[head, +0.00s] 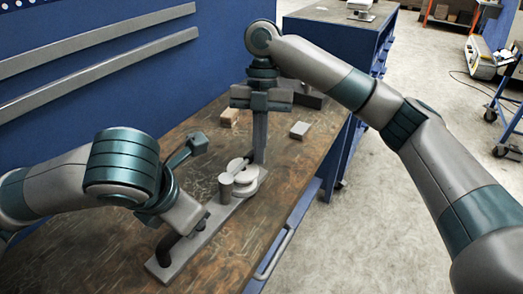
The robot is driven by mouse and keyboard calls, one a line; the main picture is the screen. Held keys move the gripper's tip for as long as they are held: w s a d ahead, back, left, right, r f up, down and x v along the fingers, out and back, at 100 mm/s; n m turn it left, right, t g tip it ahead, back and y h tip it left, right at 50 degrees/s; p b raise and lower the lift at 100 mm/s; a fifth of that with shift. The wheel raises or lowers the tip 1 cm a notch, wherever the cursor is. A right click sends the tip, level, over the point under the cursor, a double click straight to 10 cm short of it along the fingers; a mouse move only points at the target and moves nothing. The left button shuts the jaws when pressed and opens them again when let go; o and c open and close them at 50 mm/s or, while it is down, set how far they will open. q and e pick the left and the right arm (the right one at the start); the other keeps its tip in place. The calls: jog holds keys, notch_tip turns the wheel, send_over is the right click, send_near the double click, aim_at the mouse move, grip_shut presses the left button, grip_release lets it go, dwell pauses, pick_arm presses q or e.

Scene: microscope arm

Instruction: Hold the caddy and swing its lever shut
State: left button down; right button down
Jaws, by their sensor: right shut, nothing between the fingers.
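The caddy is a long grey base plate (164,268) lying on the workbench, with a short upright post (225,187) and a round stepped grey part (246,181) at its far end. My right gripper (260,158) points down, its fingers shut and empty, right by the far side of the round part; I cannot tell whether they touch it. My left arm reaches over the near end of the plate.
A brown block (229,117) and a grey block (299,130) lie farther back on the workbench (222,266). A blue wall with grey rails stands at the left. The bench's right edge has a rail handle (273,256). Open floor lies beyond it.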

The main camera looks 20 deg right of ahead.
pick_arm(q)
jog(key=shift+d, duration=0.15)
jog(key=shift+r, duration=0.1)
pick_arm(e)
jog(key=s+d, duration=0.3)
notch_tip(320, 180, up, 10)
jog(key=a, duration=0.2)
jog(key=shift+w+a, duration=0.35)
jog(key=shift+w, duration=0.05)
dwell(0.3)
pick_arm(q)
jog(key=c, duration=1.5)
grip_release()
jog(key=shift+c, duration=0.2)
jog(key=v, duration=1.2)
